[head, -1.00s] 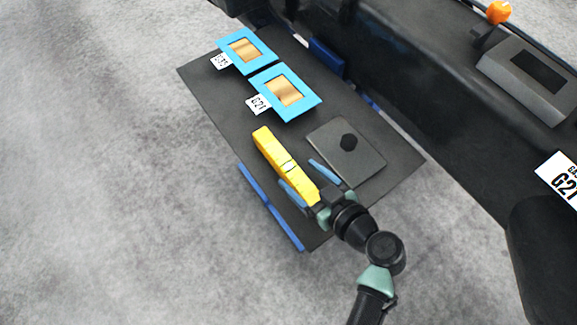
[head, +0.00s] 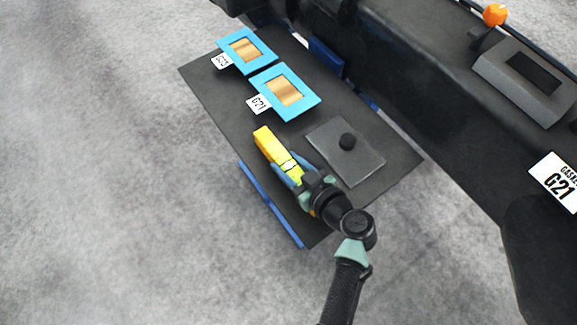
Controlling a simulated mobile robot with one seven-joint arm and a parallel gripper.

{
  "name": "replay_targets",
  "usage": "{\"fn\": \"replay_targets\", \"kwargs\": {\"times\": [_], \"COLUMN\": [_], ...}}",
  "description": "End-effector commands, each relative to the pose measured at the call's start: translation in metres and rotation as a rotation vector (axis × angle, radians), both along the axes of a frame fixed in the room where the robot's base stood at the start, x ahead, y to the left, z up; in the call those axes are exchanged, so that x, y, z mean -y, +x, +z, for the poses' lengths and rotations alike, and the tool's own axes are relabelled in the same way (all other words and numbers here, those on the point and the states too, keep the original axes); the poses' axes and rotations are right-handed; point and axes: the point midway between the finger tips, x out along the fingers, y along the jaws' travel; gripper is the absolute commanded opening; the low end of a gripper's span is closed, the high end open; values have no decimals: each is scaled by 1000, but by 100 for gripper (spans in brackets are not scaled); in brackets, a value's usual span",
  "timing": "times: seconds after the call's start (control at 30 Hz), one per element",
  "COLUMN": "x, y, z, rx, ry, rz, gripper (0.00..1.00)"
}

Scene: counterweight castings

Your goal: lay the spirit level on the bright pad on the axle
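The yellow spirit level (head: 268,143) lies on the dark table (head: 218,92), with a pale vial near its middle. My gripper (head: 291,166) is over its nearer half, with one blue finger along each side. The fingers are close to the level; whether they press on it cannot be told. The level's near end is hidden under my gripper. The black axle (head: 430,95) runs along the right and bears a grey raised block (head: 490,70) with a dark rectangular face (head: 534,72). I see no clearly bright pad on the axle.
Two blue frames with brass-coloured centres (head: 240,36) (head: 262,84) lie on the table with white tags. An orange lamp (head: 495,14) and a G21 sign (head: 556,181) are on the axle side.

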Motion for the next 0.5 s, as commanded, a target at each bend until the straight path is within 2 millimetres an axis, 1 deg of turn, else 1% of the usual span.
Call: {"fn": "replay_targets", "kwargs": {"times": [0.03,0.23,0.5], "x": [0,0,0], "y": [0,0,0], "z": [0,0,2], "rx": [0,0,3], "ry": [0,0,1], "rz": [0,0,-1], "gripper": [36,0,0]}}
